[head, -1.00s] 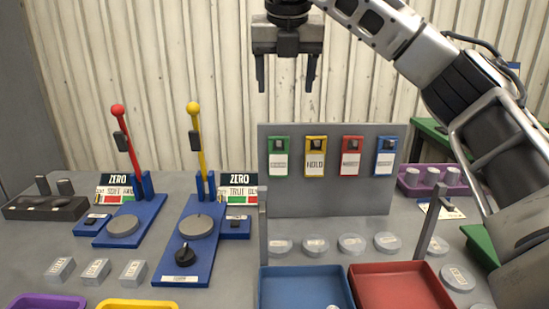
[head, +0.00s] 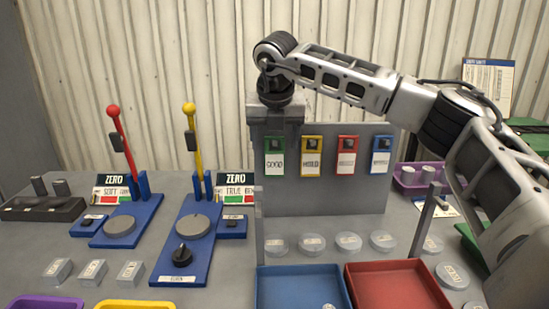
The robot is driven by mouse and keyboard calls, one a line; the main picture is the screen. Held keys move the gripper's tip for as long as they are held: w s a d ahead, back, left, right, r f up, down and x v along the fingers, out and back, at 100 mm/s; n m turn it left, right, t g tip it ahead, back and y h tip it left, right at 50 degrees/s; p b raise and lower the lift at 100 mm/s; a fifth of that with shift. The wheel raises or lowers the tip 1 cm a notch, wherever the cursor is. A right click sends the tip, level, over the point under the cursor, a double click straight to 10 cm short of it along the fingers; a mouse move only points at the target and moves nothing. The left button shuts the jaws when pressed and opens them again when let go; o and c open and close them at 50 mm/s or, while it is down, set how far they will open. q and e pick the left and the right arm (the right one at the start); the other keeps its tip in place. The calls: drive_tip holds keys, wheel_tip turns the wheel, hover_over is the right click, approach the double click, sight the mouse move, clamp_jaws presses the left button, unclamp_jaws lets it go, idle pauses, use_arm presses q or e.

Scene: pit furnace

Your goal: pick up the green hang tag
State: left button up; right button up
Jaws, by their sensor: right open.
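The green hang tag (head: 275,145) hangs at the left end of a row on the upright grey panel (head: 330,194). Its white label faces me, with lettering on it. My right gripper (head: 276,132) is open and points down at the panel's upper left, over the top of the green tag. Its fingers blend with the grey panel, and I cannot tell whether they touch the tag. My left gripper is out of view.
Yellow (head: 312,144), red (head: 347,142) and blue (head: 382,142) tags hang to the right. Blue (head: 300,271) and red (head: 395,272) trays and round discs (head: 312,243) lie below. Lever stands (head: 190,225) are at left.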

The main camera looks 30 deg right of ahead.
drive_tip(key=c, duration=1.3)
drive_tip(key=shift+w+r, duration=0.1)
drive_tip(key=shift+r, duration=0.4)
drive_tip(key=s+a, duration=0.1)
drive_tip(key=s+a+r+b, duration=0.1)
drive_tip(key=s, duration=0.1)
drive_tip(key=shift+s+a+b, duration=0.1)
drive_tip(key=shift+s+b, duration=0.2)
drive_tip(key=shift+r+p, duration=0.7)
drive_tip(key=shift+r, duration=5.75)
